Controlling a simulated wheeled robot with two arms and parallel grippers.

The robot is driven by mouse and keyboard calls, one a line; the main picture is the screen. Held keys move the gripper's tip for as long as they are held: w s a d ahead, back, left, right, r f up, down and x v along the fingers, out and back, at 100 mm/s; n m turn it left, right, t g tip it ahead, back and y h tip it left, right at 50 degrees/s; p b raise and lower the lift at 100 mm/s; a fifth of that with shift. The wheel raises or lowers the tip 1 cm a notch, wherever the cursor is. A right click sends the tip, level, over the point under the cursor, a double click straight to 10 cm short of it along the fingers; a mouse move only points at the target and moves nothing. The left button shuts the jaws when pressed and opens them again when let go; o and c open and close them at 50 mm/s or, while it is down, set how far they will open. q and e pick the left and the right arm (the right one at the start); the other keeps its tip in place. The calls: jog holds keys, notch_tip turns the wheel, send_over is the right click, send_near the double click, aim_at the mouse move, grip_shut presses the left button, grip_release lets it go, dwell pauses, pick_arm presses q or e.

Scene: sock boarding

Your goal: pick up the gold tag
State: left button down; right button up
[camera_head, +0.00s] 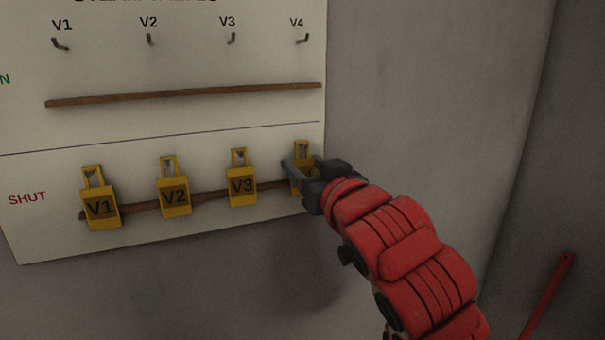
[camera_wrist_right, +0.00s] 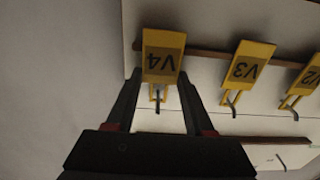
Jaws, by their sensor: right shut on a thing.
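Several gold tags hang in the SHUT row of a white board. The V4 gold tag (camera_head: 302,149) is the rightmost, and its label reads upside down in the right wrist view (camera_wrist_right: 162,54). My right gripper (camera_head: 298,174) is shut on the V4 tag, one finger on each side, as the right wrist view also shows (camera_wrist_right: 159,78). In the head view the gripper hides most of the tag's body. The tag's top loop is still at its hook (camera_wrist_right: 158,105). My left gripper is not in view.
The V3 tag (camera_head: 242,186), V2 tag (camera_head: 174,196) and V1 tag (camera_head: 101,207) hang to the left along a wooden strip (camera_head: 146,207). Above, the upper row has bare hooks, including one under V4 (camera_head: 304,39), over another wooden strip (camera_head: 185,94). Grey wall is right of the board.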

jog(key=shift+s+r, duration=0.1)
jog(key=shift+s+d+r+b, duration=0.2)
jog(key=shift+s+r+b, duration=0.2)
jog(key=shift+b, duration=0.2)
jog(key=shift+s+d+r, duration=0.25)
jog(key=shift+s+r, duration=0.25)
jog(key=shift+s, duration=0.05)
jog(key=shift+s+d+r, duration=0.2)
jog(key=shift+s+r, duration=0.3)
jog(key=s+d+r+b, duration=0.3)
jog(key=s+d+r, duration=0.1)
jog(key=s, duration=0.6)
jog(key=shift+r, duration=0.5)
jog(key=shift+w, duration=0.1)
